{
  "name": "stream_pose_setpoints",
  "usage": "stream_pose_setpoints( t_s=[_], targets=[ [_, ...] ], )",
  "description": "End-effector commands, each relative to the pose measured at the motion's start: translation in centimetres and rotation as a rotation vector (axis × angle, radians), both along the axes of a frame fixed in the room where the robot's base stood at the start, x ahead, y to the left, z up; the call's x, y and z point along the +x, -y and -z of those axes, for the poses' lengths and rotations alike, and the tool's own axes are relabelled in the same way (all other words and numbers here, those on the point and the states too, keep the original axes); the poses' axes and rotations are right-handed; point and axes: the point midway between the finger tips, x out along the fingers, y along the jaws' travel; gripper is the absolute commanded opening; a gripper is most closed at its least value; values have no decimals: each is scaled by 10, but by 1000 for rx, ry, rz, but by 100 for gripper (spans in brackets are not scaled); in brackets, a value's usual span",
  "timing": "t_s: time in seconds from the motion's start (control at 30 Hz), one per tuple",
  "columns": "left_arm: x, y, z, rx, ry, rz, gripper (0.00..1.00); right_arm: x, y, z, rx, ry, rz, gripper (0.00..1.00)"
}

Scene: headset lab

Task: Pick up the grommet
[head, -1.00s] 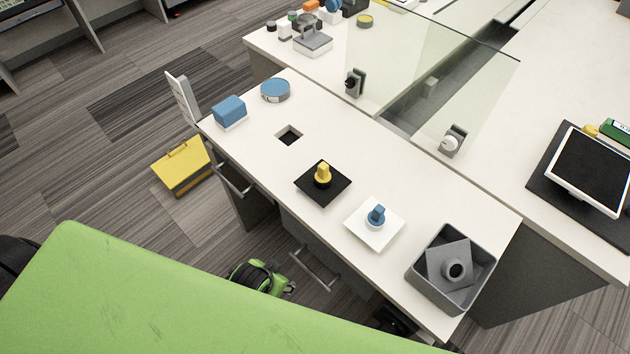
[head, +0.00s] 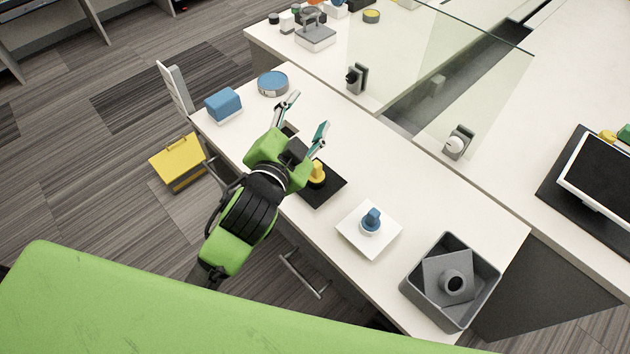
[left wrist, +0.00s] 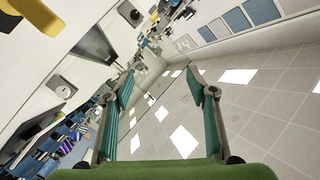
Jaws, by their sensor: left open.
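Three square plates with a raised middle are in the head view, and I cannot tell which is the grommet: a black plate with a yellow knob (head: 317,172), a white plate with a blue knob (head: 371,220), and a grey plate with a round collar (head: 455,283) tilted inside a grey bin (head: 421,309). My left gripper (head: 308,110) is open and empty above the desk, beside the black plate and partly covering it. In the left wrist view its teal fingers (left wrist: 161,72) are spread with nothing between them. My right gripper is not in view.
The white desk (head: 455,210) has a square hole, mostly hidden by my gripper. A blue box (head: 223,104) and a round blue-topped tin (head: 273,83) stand at its far left. A glass divider (head: 450,75) runs behind. A yellow toolbox (head: 178,160) is on the floor.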

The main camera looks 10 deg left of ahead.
Motion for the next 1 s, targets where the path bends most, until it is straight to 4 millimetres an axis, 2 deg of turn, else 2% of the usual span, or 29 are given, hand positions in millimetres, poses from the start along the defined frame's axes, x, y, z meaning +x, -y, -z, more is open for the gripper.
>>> stream_pose_setpoints(
  t_s=[0.03,0.13,0.23,0.3,0.4,0.5,0.63,0.77,0.9,1.0],
  targets=[
    [12,16,-30,53,110,45,52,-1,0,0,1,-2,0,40],
    [22,51,-86,172,328,140,52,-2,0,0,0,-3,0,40],
    [18,91,-136,298,547,236,52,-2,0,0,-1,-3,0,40],
    [9,120,-165,392,698,307,52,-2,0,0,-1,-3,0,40],
    [-12,163,-195,531,909,410,52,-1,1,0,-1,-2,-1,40],
    [-40,204,-211,677,1114,520,52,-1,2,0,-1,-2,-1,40],
    [-79,251,-208,880,1370,674,52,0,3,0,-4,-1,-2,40],
    [-112,284,-181,1091,1604,847,52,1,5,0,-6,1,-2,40],
    [-135,298,-131,1328,1822,1063,52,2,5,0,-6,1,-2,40],
    [-138,292,-89,1502,1948,1239,52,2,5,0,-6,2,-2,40]
  ],
)
